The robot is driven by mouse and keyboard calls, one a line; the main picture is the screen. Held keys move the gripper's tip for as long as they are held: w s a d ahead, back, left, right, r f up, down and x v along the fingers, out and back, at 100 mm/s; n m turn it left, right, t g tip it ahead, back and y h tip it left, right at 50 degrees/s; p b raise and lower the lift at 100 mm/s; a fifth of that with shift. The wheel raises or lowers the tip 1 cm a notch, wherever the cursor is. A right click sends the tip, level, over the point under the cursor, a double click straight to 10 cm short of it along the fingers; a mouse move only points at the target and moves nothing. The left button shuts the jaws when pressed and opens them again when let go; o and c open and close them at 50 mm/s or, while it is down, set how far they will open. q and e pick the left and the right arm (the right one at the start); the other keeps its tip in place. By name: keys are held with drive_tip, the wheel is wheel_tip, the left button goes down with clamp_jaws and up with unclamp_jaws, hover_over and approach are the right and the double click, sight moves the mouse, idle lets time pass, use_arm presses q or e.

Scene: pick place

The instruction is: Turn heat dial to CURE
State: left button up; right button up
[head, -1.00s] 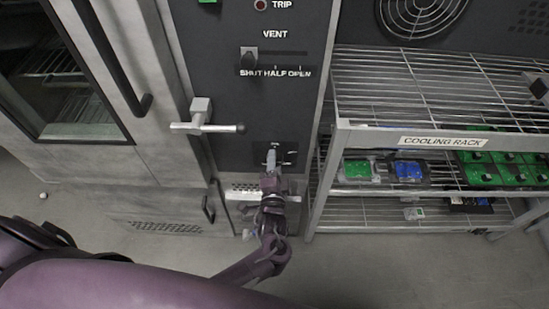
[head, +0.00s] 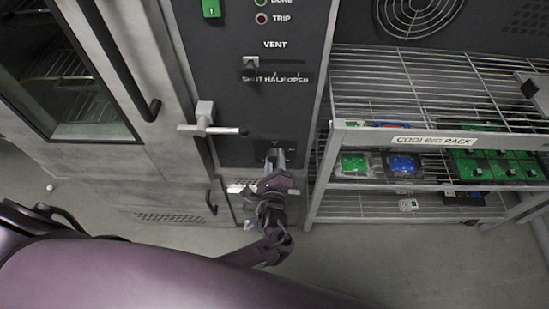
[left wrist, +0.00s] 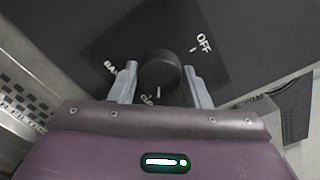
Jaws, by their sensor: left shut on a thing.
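The heat dial (left wrist: 160,70) is a round black knob on a dark label plate in the left wrist view. Its white mark points down in that view, close to a partly hidden label beginning with C. The OFF label (left wrist: 204,43) is at upper right, and a label beginning BA (left wrist: 110,67) is at left. My left gripper (left wrist: 161,76) has one finger on each side of the dial and is shut on it. In the head view the left gripper (head: 275,158) is at the lower panel and hides the dial. My right gripper is not in view.
The oven door handle (head: 210,128) sticks out above and left of the gripper. The vent slider (head: 251,64) is higher on the panel. The cooling rack (head: 345,135), holding green and blue boards, stands to the right. Floor is open below the rack.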

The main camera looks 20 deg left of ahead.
use_arm(q)
drive_tip(key=shift+m+p, duration=0.3)
drive_tip(key=shift+m, duration=0.8)
drive_tip(key=o, duration=1)
drive_tip(key=v, duration=0.7)
drive_tip(key=shift+s+d, duration=0.2)
drive_tip(key=shift+s, duration=0.2)
